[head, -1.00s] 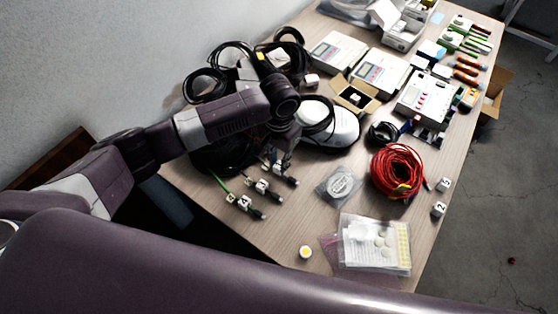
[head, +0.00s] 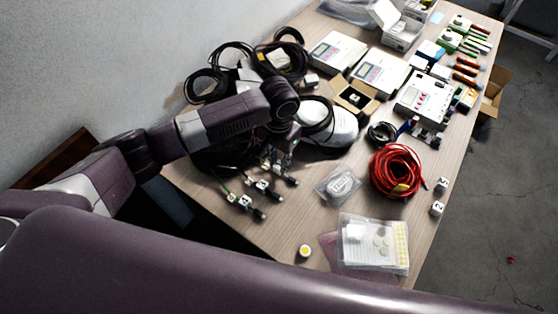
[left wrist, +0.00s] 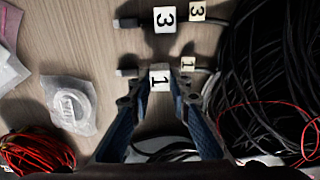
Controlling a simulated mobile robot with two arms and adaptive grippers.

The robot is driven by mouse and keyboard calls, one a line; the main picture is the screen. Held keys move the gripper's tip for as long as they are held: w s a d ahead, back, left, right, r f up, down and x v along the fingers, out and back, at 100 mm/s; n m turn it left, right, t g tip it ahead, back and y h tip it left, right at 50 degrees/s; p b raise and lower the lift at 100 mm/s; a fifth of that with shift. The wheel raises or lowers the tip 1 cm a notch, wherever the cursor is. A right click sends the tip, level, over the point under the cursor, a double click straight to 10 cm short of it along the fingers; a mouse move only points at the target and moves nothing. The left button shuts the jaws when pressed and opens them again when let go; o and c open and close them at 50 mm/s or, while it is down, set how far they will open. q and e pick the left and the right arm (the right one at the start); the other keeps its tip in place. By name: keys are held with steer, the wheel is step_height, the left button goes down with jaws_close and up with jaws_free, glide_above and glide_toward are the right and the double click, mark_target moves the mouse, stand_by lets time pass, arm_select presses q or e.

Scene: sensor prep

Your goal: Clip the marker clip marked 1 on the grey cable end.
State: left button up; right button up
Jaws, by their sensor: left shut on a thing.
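A white marker clip marked 1 (left wrist: 160,79) is between the fingertips of my left gripper (left wrist: 160,92), which is shut on it. The clip is in line with a cable end: its dark plug (left wrist: 126,72) shows on the left and a pale tag marked 1 (left wrist: 188,64) on the right. The clip covers the cable between them; I cannot tell whether it is fully seated around it. In the head view my left gripper (head: 280,158) is low over the cable ends, and the clip is hard to make out. My right gripper is not in view.
The neighbouring cable carries a clip marked 3 (left wrist: 165,18) and a tag marked 3 (left wrist: 197,11). A clip marked 4 (head: 245,201) is on a nearer cable. Loose clips marked 5 (head: 442,184) and 2 (head: 437,208) lie by the right edge, beyond a red cable coil (head: 397,171).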

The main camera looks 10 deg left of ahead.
mark_target(279, 165)
arm_select(q)
steer(key=shift+f, duration=0.95)
stand_by(0.5)
steer(key=o, duration=0.9)
steer(key=shift+r, duration=0.1)
step_height(279, 165, up, 6)
steer(key=p, duration=0.7)
steer(key=shift+p, duration=0.3)
